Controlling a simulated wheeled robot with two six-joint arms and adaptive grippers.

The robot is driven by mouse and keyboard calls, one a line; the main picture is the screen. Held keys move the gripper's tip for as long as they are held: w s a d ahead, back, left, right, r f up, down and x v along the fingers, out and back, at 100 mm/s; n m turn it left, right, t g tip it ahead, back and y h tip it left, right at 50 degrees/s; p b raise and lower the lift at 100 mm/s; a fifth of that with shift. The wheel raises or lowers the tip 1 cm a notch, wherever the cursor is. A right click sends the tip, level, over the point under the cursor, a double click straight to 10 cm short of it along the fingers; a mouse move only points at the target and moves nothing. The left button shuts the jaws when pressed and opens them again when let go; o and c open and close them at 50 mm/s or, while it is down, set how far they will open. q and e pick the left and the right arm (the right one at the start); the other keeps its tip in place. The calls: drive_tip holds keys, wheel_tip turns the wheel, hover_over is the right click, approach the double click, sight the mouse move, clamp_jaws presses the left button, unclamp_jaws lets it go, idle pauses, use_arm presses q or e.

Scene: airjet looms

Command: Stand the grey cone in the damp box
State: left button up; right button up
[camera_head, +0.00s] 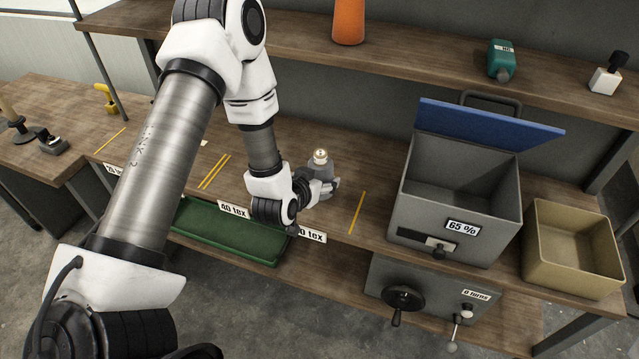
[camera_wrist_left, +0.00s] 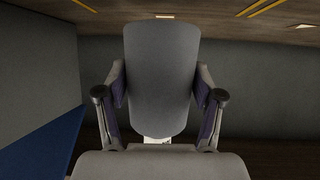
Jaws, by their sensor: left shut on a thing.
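A grey cone (camera_head: 320,171) stands on the bench top in the head view, its pale top end showing. My left gripper (camera_head: 322,187) is shut on it from the front left. In the left wrist view the grey cone (camera_wrist_left: 161,75) fills the space between the two fingers of my left gripper (camera_wrist_left: 160,110). The damp box (camera_head: 462,190) is the grey box marked 65 % to the right; its blue lid (camera_head: 488,130) is tilted open and its inside looks empty. The fingertips are partly hidden in the head view. My right gripper is not in view.
An open tan bin (camera_head: 572,262) stands right of the damp box. A green tray (camera_head: 228,237) lies below the bench front. Bench between cone and damp box is clear.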

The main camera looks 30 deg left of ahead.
use_arm(q)
drive_tip(key=shift+s+d+f, duration=0.1)
drive_tip(key=shift+d+f, duration=0.05)
drive_tip(key=shift+f, duration=1.3)
drive_tip(key=o, duration=0.9)
drive_tip(key=shift+f, duration=0.1)
drive_tip(key=o, duration=0.4)
drive_tip(key=shift+o, duration=0.2)
